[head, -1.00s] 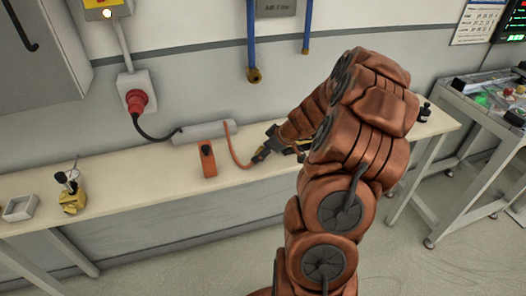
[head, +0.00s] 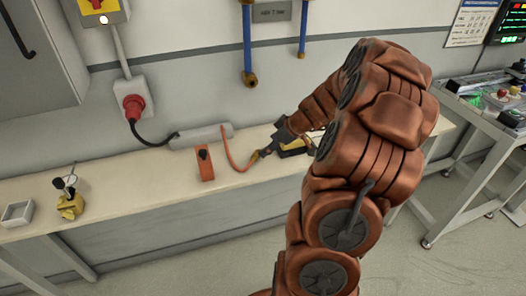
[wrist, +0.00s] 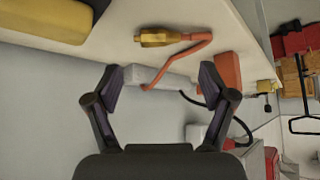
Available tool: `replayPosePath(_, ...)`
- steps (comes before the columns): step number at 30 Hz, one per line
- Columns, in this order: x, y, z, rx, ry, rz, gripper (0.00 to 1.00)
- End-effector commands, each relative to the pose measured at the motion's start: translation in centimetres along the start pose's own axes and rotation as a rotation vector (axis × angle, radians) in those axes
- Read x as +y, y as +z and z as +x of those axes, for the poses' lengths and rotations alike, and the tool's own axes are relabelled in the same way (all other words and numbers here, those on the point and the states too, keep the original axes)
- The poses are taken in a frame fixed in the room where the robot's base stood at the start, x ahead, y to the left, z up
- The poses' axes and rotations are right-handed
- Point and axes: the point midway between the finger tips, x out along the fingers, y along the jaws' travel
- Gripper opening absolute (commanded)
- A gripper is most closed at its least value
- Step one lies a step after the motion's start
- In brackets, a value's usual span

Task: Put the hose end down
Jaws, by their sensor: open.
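The orange hose (head: 234,160) lies on the long bench, curving from the grey box toward my gripper. Its brass-coloured end (head: 254,158) rests on the bench top. In the wrist view the hose end (wrist: 160,38) lies beyond my fingers, with the hose (wrist: 180,56) bending back from it. My gripper (head: 268,150) is just right of the hose end in the head view. In the wrist view my gripper (wrist: 162,84) has its fingers spread wide, with nothing held between them.
The grey box (head: 201,136) and an orange block (head: 205,163) stand on the bench (head: 130,196) beside the hose. A yellow-and-black item (head: 294,147) is behind my gripper. A yellow tool (head: 70,204) and white tray (head: 16,213) are at left. A cart (head: 480,140) stands right.

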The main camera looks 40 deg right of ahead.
Motion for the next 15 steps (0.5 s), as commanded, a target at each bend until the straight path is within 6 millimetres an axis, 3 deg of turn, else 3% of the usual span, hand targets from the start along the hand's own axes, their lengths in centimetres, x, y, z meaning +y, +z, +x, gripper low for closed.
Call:
replayPosePath(9,0.0,0.0,-4.8,0.002,-0.001,-0.001,0.82)
replayPosePath(15,-0.1,0.1,-5.8,-0.001,-0.002,0.001,0.82)
